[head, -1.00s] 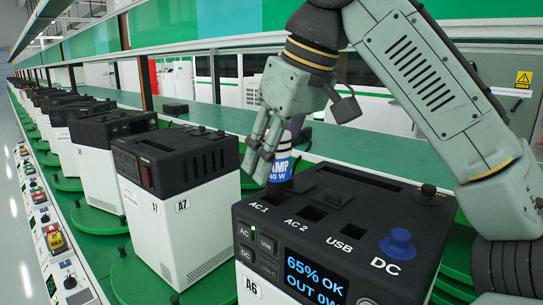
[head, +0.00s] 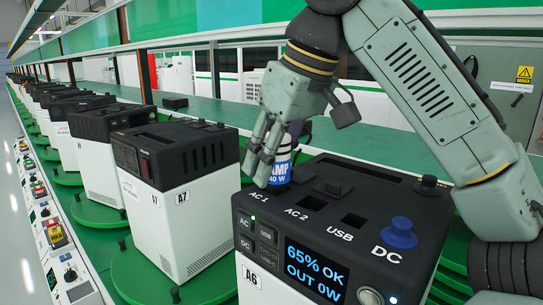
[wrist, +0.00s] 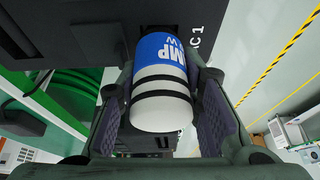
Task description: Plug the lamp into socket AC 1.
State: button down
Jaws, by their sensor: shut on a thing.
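The lamp plug (head: 281,168) is a cylinder with a blue label reading "MP" and "40 W" and white and black bands. My gripper (head: 270,160) is shut on it from above, at the AC 1 position on the power unit A6 (head: 330,190). In the wrist view the plug (wrist: 160,80) sits between my two finger pads, its far end against the dark top beside the "AC 1" lettering. The socket AC 1 opening is hidden behind the plug and fingers. I cannot tell how deep the plug sits. The unit's screen (head: 314,272) reads "65% OK, OUT 0W"; a green light shows by the AC button.
The AC 2 socket (head: 313,203), the USB socket (head: 354,221) and a blue DC cap (head: 399,232) lie right of the plug. Unit A7 (head: 180,170) stands to the left, with several more behind it on green turntables. A green bench (head: 350,140) runs behind.

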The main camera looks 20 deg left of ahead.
aim_at(288, 137)
jog(key=shift+f, duration=0.35)
jog(key=c, duration=1.1)
grip_release()
jog(key=shift+o, duration=0.2)
jog(key=shift+r, duration=0.1)
jog(key=v, duration=0.7)
jog(key=shift+d+r, duration=0.1)
jog(key=shift+s, duration=0.1)
